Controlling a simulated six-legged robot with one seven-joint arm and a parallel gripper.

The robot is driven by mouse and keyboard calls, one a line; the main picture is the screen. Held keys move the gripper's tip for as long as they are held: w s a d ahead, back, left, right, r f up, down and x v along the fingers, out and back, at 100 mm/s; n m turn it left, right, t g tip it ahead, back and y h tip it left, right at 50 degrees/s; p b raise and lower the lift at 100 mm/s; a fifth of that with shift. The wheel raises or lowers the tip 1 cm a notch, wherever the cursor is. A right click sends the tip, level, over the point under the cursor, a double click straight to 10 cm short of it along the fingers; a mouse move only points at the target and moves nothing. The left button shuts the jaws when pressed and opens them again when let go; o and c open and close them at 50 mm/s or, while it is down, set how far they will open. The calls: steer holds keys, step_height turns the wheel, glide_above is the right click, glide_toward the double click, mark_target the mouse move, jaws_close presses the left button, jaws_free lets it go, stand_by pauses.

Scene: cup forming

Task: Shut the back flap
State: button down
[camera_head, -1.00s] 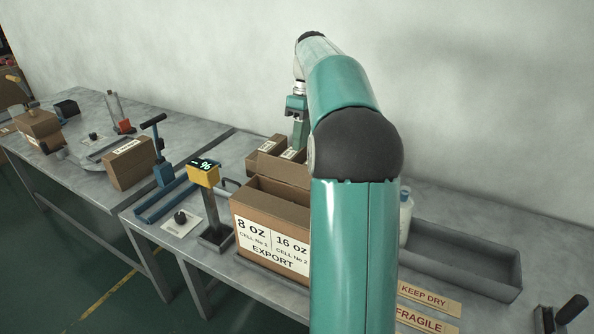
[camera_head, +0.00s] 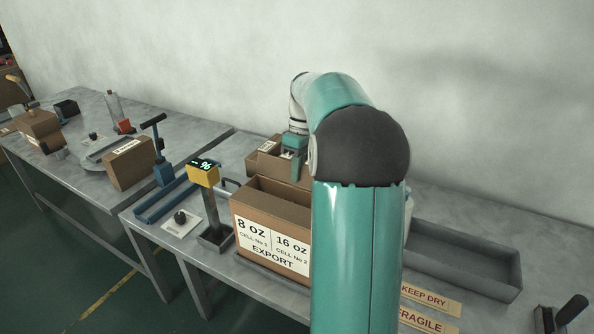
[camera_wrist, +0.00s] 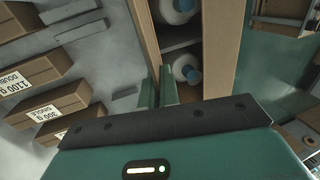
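The open brown carton (camera_head: 272,258), with its "8 oz / 16 oz EXPORT" label, stands at the bench's near side. A brown panel (camera_head: 282,170) rises behind its opening and looks like the back flap, standing up. My gripper (camera_head: 291,163) is just behind or above that panel, pointing down; contact cannot be told. In the wrist view, my fingers (camera_wrist: 158,90) are close together beside a brown carton edge (camera_wrist: 145,35). My arm hides the carton's right part.
Small labelled boxes (camera_wrist: 45,100) stand behind the carton. A yellow-headed display post (camera_head: 203,175) stands close on its left. A grey tray (camera_head: 465,258) and "KEEP DRY" and "FRAGILE" strips (camera_head: 428,298) are on the right. The wall runs behind the bench.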

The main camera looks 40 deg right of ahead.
mark_target(289, 182)
steer(key=shift+a, duration=0.1)
stand_by(0.3)
steer(key=a+t+h, duration=0.1)
steer(key=h, duration=0.1)
steer(key=t+h, duration=0.1)
steer(key=h, duration=0.2)
steer(key=s+a+h, duration=0.1)
steer(key=h, duration=0.1)
steer(key=shift+a+f+t, duration=0.15)
steer(key=shift+a+t, duration=0.2)
steer(key=shift+t, duration=0.05)
steer(key=h, duration=0.2)
steer(key=t+h, duration=0.1)
steer(key=shift+s+a+f, duration=0.15)
steer(key=shift+a+f, duration=0.2)
steer(key=shift+a, duration=0.05)
steer(key=shift+s+a+f+t+h, duration=0.1)
steer(key=shift+a+f+t+h, duration=0.05)
steer(key=shift+h, duration=0.4)
steer(key=shift+a+f+t+h, duration=0.1)
steer(key=shift+f+t+h, duration=0.05)
steer(key=shift+h, duration=0.4)
steer(key=c, duration=1.6)
jaws_free()
steer(key=shift+c, duration=0.2)
